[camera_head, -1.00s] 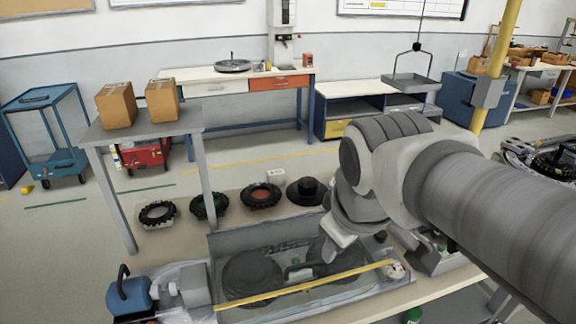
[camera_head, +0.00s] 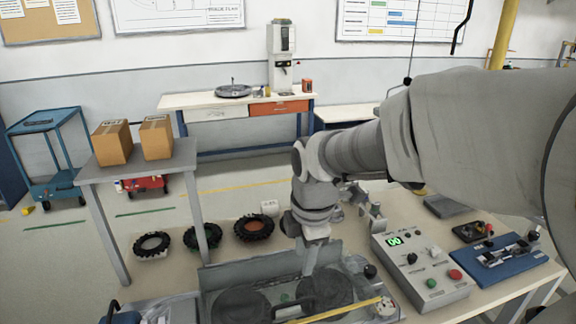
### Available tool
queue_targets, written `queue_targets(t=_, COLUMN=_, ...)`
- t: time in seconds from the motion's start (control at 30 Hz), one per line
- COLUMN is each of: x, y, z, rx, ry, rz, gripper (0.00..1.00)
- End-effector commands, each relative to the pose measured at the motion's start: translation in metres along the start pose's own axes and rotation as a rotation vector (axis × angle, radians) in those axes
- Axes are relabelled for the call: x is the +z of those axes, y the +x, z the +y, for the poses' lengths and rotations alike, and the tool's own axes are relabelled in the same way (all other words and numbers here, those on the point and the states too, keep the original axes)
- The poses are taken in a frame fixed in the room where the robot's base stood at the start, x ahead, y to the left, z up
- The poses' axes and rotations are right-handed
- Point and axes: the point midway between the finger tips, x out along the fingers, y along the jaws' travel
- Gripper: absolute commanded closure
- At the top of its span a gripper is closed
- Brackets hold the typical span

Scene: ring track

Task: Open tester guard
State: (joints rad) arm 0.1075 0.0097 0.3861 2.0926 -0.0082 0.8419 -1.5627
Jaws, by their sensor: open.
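The tester (camera_head: 210,283) is at the bottom centre, a low grey housing with two dark round discs (camera_head: 242,306) inside. A yellow strip (camera_head: 345,310) crosses its front edge and seems to belong to the see-through guard. A dark bar, perhaps the guard's handle, lies between the discs. I cannot tell clearly how far the guard is raised. My gripper (camera_head: 309,272) is open and points down over the middle of the tester, near its back wall and the right disc. Its fingertips are small here, and I cannot tell whether they touch anything.
A control box (camera_head: 420,268) with a green display and buttons stands right of the tester. A blue fixture (camera_head: 500,258) is further right. Several black rings, including one with a reddish centre (camera_head: 254,227), lie behind the tester. A grey side table (camera_head: 185,160) holds two cartons.

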Motion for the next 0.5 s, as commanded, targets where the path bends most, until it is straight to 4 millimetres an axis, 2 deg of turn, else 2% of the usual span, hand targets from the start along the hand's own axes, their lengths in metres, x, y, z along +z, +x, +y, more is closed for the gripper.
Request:
queue_targets(t=0.17, x=-0.001, y=0.018, z=0.0, rx=-0.005, ry=-0.007, rz=0.005, gripper=0.55)
queue_targets(t=0.5, x=-0.002, y=0.09, z=-0.002, rx=-0.008, ry=-0.006, rz=0.006, gripper=0.55)
